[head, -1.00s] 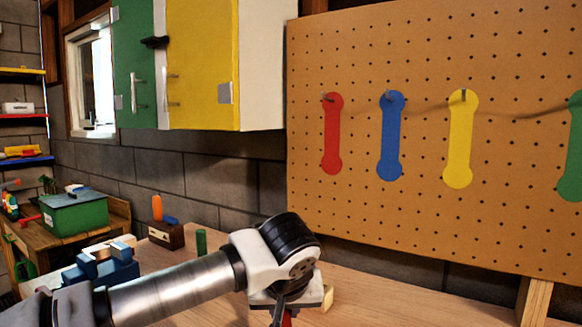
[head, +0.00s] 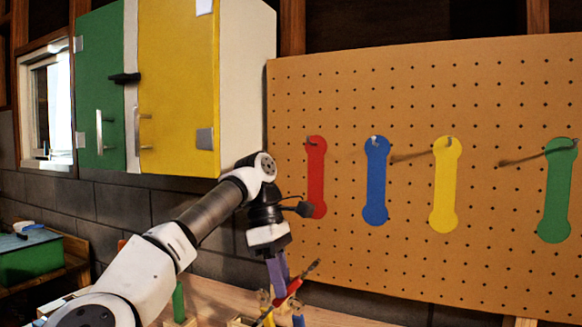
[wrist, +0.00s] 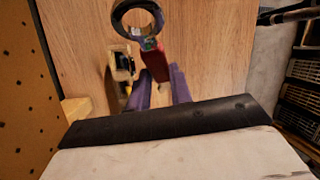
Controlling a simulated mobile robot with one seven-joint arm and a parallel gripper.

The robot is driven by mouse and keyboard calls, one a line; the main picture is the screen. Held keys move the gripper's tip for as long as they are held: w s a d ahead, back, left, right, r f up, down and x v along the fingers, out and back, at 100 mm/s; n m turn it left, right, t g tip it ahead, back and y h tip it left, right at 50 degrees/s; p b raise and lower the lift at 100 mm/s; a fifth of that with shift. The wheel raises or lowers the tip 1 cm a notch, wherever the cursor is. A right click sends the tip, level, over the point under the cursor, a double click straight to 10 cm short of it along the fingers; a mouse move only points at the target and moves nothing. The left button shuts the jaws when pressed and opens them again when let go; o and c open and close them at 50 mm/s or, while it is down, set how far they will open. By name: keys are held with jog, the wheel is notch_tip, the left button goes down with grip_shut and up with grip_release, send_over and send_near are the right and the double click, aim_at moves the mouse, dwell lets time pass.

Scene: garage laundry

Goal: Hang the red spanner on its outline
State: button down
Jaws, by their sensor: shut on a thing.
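My gripper (head: 279,272) has purple fingers and is shut on the red spanner (head: 288,293), above the bench and below the red outline. The spanner is tilted in the head view, with a dark end up to the right. In the wrist view its red handle (wrist: 155,62) is at the fingers and its dark ring end (wrist: 138,18) points away. The red outline (head: 316,180) is the leftmost on the pegboard (head: 410,100), with a small hook (head: 309,141) at its top. The spanner is apart from the hook.
Blue (head: 376,185), yellow (head: 444,190) and green (head: 556,195) outlines run to the right, each with a hook. The yellow cabinet (head: 178,90) hangs close behind my arm. Yellow and blue items stand low on the wooden bench (head: 225,295) near the gripper.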

notch_tip(320, 180, up, 20)
jog(key=w+d+n+t+h+p, duration=0.25)
jog(key=n+t+h+p, duration=0.25)
jog(key=n+t, duration=0.75)
jog(key=shift+n+g, duration=0.85)
jog(key=shift+w+d+f+p, duration=0.35)
jog(key=shift+w+d+p, duration=0.2)
jog(key=shift+w, duration=1)
jog(key=shift+w+d+f+p, duration=0.4)
jog(key=shift+w+p, duration=0.2)
jog(key=shift+w, duration=1)
jog(key=shift+w+d+f+p, duration=0.3)
jog(key=shift+w+d+p, duration=0.3)
jog(key=shift+w, duration=0.95)
jog(key=c, duration=1.2)
grip_release()
jog(key=shift+o, duration=0.2)
